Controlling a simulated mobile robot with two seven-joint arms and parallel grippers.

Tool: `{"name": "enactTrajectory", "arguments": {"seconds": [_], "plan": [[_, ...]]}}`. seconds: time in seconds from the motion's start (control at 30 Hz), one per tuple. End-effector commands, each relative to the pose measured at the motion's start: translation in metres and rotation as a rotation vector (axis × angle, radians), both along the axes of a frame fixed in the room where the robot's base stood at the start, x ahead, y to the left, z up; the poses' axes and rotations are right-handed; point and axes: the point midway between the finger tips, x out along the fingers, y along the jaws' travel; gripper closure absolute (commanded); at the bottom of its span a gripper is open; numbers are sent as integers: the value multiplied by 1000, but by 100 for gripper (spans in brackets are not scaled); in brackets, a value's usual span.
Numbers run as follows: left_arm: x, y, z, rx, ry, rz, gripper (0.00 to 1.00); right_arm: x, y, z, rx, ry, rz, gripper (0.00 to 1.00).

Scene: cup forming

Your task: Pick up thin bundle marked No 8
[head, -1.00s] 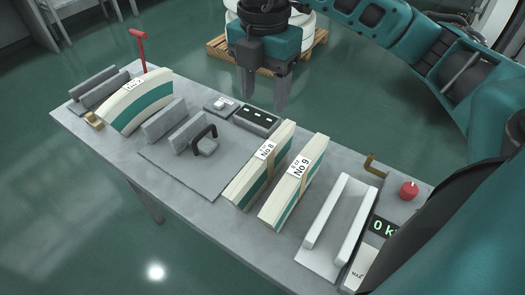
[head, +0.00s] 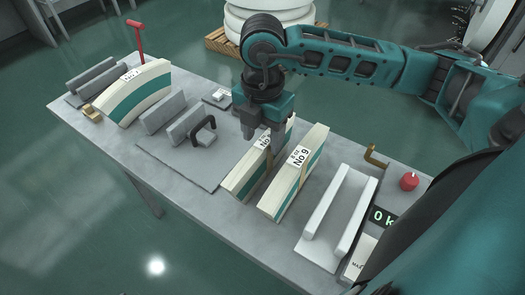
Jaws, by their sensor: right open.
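The bundle marked No 8 (head: 243,179) stands on the grey table, cream with a green band and a white label. My right gripper (head: 261,146) is over its far upper part, fingers pointing down, and is open. The fingers and hand hide part of its label and far end. I cannot tell whether the fingers touch the bundle. The bundle marked No 9 (head: 283,190) stands close beside it on the right. My left gripper is not in view.
The table (head: 215,228) also bears a curved No 7 bundle (head: 135,98) at the left, a plate with grey blocks and a black handle (head: 205,131), a white channel tray (head: 325,243), a scale display (head: 383,217) and a red knob (head: 410,181).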

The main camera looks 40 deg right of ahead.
Motion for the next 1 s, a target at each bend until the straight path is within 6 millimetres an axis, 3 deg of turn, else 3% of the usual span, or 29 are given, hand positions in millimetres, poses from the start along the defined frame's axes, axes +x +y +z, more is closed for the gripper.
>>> {"name": "enactTrajectory", "arguments": {"seconds": [0.2, 0.77, 1.0], "plan": [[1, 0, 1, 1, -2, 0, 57, 0, 0, 0, -1, -1, 0, 45], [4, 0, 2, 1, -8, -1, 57, 0, 0, 0, -1, -1, 0, 98], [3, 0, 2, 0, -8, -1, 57, 0, 0, 0, -1, -1, 0, 100]]}}
